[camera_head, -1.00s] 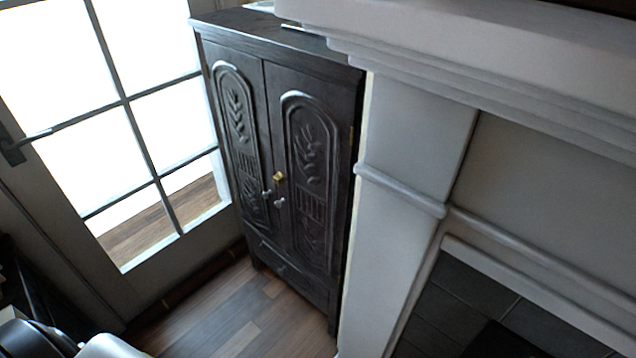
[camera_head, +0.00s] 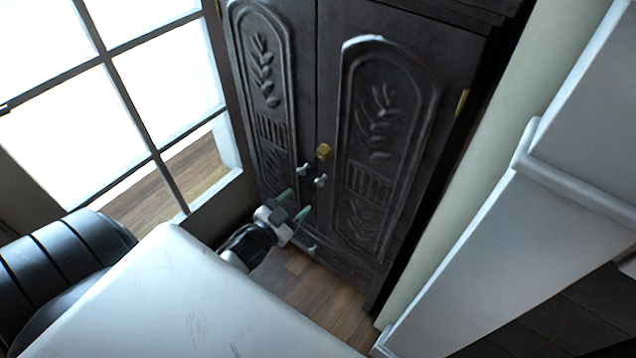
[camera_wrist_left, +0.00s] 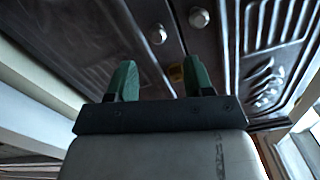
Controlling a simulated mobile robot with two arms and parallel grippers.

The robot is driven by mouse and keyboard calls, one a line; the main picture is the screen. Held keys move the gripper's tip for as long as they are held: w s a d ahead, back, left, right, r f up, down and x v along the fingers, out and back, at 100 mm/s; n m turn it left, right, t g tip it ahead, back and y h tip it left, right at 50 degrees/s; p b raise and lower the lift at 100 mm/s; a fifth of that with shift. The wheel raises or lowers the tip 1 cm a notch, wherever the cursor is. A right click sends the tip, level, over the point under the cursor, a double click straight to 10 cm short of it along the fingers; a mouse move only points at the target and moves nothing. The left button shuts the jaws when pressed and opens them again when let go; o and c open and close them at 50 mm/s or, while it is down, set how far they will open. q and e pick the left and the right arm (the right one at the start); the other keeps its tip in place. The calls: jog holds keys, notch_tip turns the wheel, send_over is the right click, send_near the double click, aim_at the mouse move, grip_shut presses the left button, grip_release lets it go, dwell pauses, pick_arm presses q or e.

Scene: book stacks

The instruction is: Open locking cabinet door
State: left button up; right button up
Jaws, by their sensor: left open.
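The dark carved cabinet has a left door (camera_head: 303,90) and a right door (camera_head: 440,75), both shut. A brass lock piece (camera_head: 323,152) sits near the door seam, above two pale knobs, the left knob (camera_head: 303,170) and the right knob (camera_head: 321,181). My left gripper (camera_head: 294,204) is open and empty, its green fingertips below the knobs and apart from them. In the left wrist view the open gripper (camera_wrist_left: 160,80) points toward the doors. The knobs (camera_wrist_left: 198,18) show beyond its fingers, and the brass piece (camera_wrist_left: 177,75) is partly covered by one finger. My right gripper is not in view.
A glazed door (camera_head: 150,90) stands left of the cabinet. A white fireplace surround (camera_head: 560,180) stands close on the right. A small lower knob (camera_head: 311,248) is near the cabinet's base. Wooden floor (camera_head: 310,295) shows in front.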

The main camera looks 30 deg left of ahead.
aim_at(318, 184)
pick_arm(q)
jog(key=w, duration=0.6)
jog(key=w+d, duration=0.1)
jog(key=w, duration=0.2)
jog(key=shift+w+d, duration=0.1)
grip_shut()
